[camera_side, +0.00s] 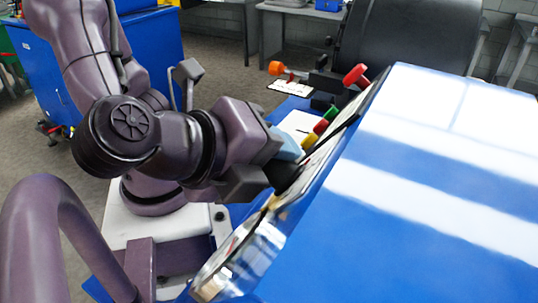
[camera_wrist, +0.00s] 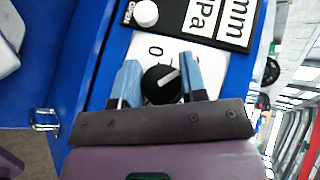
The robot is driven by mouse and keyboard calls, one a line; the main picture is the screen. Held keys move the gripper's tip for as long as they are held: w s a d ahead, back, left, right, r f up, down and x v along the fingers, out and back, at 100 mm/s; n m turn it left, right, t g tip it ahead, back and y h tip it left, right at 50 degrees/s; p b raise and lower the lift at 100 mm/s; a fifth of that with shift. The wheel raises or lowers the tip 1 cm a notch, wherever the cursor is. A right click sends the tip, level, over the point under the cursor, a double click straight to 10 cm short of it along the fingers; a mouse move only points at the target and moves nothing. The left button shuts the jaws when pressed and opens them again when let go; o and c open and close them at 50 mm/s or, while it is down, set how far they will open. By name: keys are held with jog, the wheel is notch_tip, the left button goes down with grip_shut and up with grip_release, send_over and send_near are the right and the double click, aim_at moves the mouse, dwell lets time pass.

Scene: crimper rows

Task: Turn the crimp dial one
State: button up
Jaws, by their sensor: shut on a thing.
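The crimp dial (camera_wrist: 158,90) is a round black knob with a white pointer line, on a white plate in the wrist view. The pointer slants up and to the right. A "0" mark is printed on the plate above the dial. My gripper (camera_wrist: 160,76) has light blue fingers on the dial's left and right sides and is shut on it. In the side view my gripper (camera_side: 287,146) is against the sloped panel of the blue machine (camera_side: 430,220), and I cannot clearly make out the dial there.
A white round knob (camera_wrist: 145,13) marked OPEN and a black label (camera_wrist: 215,20) reading "mm" and "pa" lie above the dial. In the side view, red, green and yellow buttons (camera_side: 321,127) and a red knob (camera_side: 356,75) stick out just past my gripper.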

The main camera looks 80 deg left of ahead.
jog(key=shift+d, duration=0.2)
dwell(0.3)
jog(key=o, duration=0.9)
jog(key=shift+a, duration=0.1)
jog(key=shift+s+r, duration=0.2)
jog(key=shift+s, duration=0.05)
jog(key=v, duration=0.2)
jog(key=shift+s+d+r, duration=0.15)
jog(key=shift+s+d, duration=0.1)
jog(key=shift+d, duration=0.05)
notch_tip(320, 180, up, 7)
jog(key=shift+w+a+f, duration=0.1)
jog(key=shift+a, duration=0.05)
